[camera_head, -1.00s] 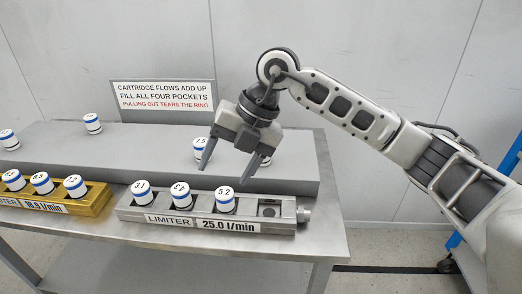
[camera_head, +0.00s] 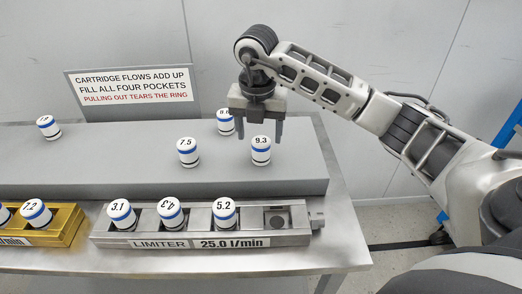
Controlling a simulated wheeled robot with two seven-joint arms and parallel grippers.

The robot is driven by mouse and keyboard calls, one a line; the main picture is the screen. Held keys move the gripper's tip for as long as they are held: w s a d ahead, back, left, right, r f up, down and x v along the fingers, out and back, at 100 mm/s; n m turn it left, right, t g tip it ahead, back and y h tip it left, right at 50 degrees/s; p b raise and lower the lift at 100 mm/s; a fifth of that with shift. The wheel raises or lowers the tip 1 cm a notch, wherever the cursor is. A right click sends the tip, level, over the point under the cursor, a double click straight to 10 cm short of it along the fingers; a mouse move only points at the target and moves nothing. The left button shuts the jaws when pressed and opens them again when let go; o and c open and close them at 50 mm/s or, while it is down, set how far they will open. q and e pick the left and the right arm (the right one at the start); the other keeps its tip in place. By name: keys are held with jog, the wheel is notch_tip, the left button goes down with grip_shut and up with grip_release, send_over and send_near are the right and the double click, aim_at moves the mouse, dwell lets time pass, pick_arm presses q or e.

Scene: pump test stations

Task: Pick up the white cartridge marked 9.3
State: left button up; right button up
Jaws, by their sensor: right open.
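The white cartridge marked 9.3 (camera_head: 261,151) stands upright on the raised grey shelf, with a blue band and a dark base. My right gripper (camera_head: 259,132) hangs fingers-down around or just behind the top of that cartridge, open, with one finger to each side. I cannot tell whether a finger touches it. A cartridge marked 7.5 (camera_head: 187,153) stands to its left, and another with a partly hidden mark (camera_head: 224,122) stands behind, close to the left finger. My left gripper is out of view.
The grey limiter block (camera_head: 200,238) in front holds cartridges marked 3.1, one hard to read, and 5.2; its rightmost pocket is empty. A gold block (camera_head: 66,230) with cartridges is at left. A lone cartridge (camera_head: 48,128) stands far left. A sign (camera_head: 132,88) stands behind.

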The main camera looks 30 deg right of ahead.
aim_at(261, 140)
jog(key=f, duration=0.5)
jog(key=shift+w+d+f+p, duration=0.1)
jog(key=shift+d+f+p, duration=0.25)
jog(key=shift+p, duration=0.05)
jog(key=c, duration=1.2)
jog(key=shift+o, duration=0.2)
jog(key=shift+r, duration=0.1)
